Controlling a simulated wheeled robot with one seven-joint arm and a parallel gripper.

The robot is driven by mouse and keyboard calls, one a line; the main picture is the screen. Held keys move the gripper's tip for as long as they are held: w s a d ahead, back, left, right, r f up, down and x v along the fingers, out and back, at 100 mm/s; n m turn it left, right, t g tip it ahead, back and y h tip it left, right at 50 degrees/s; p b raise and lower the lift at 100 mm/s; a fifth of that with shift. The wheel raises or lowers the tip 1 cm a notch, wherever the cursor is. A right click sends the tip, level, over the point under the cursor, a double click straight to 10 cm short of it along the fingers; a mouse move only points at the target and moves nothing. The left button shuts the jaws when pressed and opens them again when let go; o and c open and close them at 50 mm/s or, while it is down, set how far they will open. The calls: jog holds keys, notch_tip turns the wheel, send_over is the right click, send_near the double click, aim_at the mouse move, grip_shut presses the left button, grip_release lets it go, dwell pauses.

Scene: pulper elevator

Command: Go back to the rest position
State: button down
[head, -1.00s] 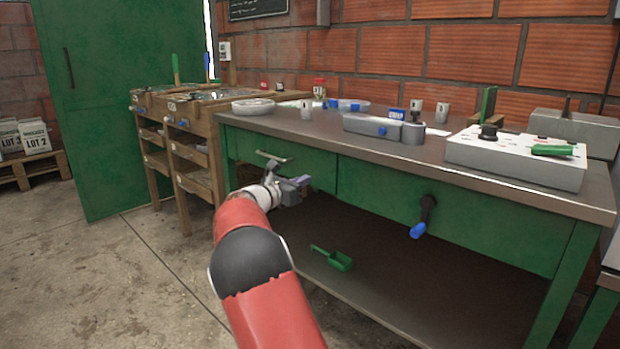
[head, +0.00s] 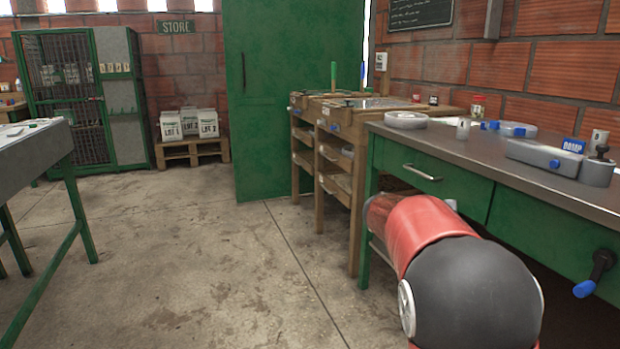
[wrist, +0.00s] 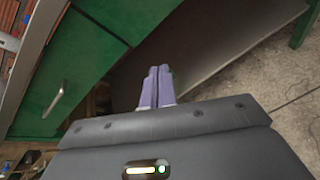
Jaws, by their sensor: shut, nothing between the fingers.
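My gripper (wrist: 157,86) shows in the wrist view with its two purple fingers closed together and nothing between them. It points toward the space under the green workbench (head: 400,170), with a drawer handle (wrist: 55,98) to its left in that view. In the head view my red arm with its dark joint covers the lower right, in front of the bench, and hides the gripper.
A grey table (head: 40,155) stands at the left. A green door (head: 290,100) and wooden stands (head: 335,165) are beyond the bench. A blue-tipped crank (head: 590,280) sticks out from the bench front. The concrete floor (head: 190,260) between is clear.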

jog(key=s+a+f+m+y, duration=0.1)
jog(key=s+a+m+y, duration=0.3)
jog(key=s, duration=0.6)
jog(key=s+a+f+m+t+y+p, duration=0.1)
jog(key=s+a+m+y, duration=0.3)
jog(key=s, duration=0.6)
jog(key=s+a+f+m+t+y+p, duration=0.1)
jog(key=s+a+f+m+y, duration=0.1)
jog(key=s+a+m+y, duration=0.2)
jog(key=s+a+m, duration=0.3)
jog(key=s+a, duration=0.2)
jog(key=s, duration=0.2)
jog(key=shift+a+f+m+y, duration=0.25)
jog(key=shift+a+m+y, duration=0.05)
jog(key=shift+a+m, duration=0.1)
jog(key=shift+s, duration=0.1)
